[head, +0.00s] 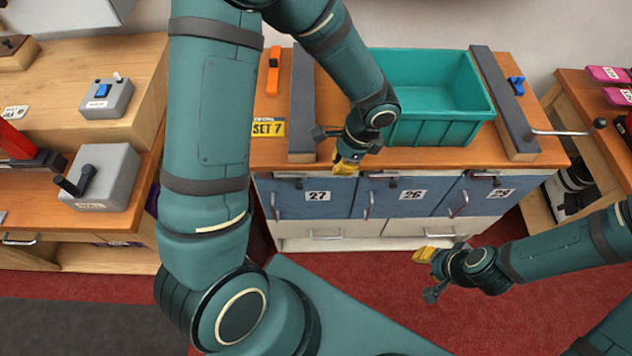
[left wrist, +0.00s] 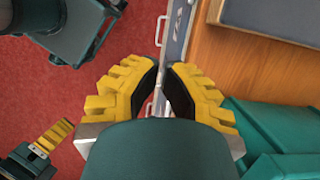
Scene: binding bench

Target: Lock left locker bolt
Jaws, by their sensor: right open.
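The left locker (head: 287,199) is a blue door labelled 27, with a vertical handle near its left edge. A small dark bolt (head: 299,183) shows at its top edge; its exact position is too small to tell. My left gripper (head: 346,166) points down above the bench's front edge, to the right of that bolt and apart from it. In the left wrist view its yellow fingers (left wrist: 165,72) stand apart with nothing between them. The locker front (left wrist: 178,30) shows just beyond them. My right gripper (head: 424,256) is open and empty, low in front of the lockers.
Lockers 26 (head: 400,198) and 29 (head: 485,196) stand to the right. A teal bin (head: 430,130) sits on the bench between two dark rails (head: 302,105). A lever (head: 560,132) sticks out at the right. Red floor (head: 380,285) lies open in front.

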